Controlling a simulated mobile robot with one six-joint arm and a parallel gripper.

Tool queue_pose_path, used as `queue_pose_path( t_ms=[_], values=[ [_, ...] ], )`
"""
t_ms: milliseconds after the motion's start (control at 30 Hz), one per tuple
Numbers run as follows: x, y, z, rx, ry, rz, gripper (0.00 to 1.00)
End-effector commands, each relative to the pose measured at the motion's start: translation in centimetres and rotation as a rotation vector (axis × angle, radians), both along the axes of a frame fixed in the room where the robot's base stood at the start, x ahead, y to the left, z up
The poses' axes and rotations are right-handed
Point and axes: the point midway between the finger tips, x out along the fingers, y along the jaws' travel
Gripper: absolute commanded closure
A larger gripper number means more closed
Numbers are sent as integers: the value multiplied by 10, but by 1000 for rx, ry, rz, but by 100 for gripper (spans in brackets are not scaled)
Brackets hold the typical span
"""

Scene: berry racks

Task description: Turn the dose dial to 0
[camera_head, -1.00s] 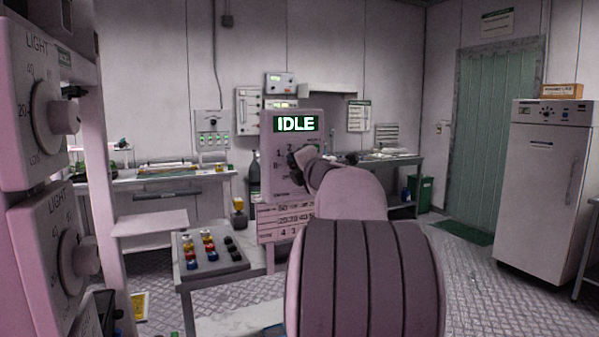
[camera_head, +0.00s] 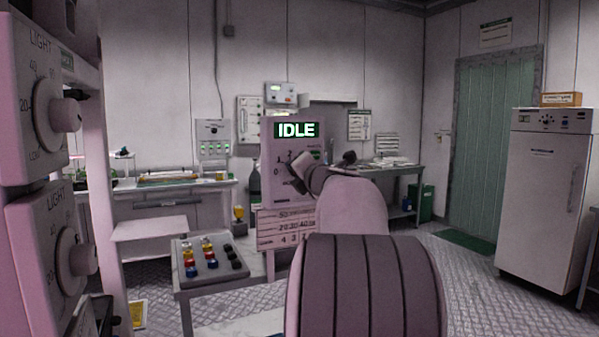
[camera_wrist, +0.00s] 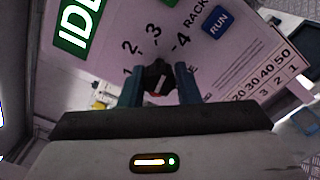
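The dose dial (camera_wrist: 157,76) is a small dark knob with a red and white mark. It sits on a pale panel (camera_wrist: 215,63) with numbers 1 to 4 around it in the wrist view; the 0 is not visible there. My gripper (camera_wrist: 159,80) has one finger on each side of the knob. Whether the fingers press on it or stand just clear is not plain. In the head view the panel (camera_head: 312,146) has a lit IDLE display (camera_head: 297,130), and my gripper covers the knob. A 0 shows at the panel's left. The mark's exact setting is unclear.
A blue RUN button (camera_wrist: 216,20) is beside the dial. A scale card (camera_head: 272,230) hangs below the panel. Two LIGHT dials (camera_head: 62,115) are on a rack close at left. A tray of colored pieces (camera_head: 188,279) stands on a low table.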

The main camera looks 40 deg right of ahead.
Motion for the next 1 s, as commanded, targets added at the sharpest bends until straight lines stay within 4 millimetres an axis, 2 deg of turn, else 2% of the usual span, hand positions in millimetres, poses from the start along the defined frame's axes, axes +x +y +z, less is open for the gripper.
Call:
queue_pose_path(
  t_ms=[33,233,533,900,1000],
  values=[
    [0,0,-2,1,2,0,67],
    [0,0,-1,1,1,-1,51],
    [-5,0,1,1,-1,-2,51],
    [-61,13,1,1,-2,-4,51],
    [-72,16,0,1,-1,-2,51]
  ],
)
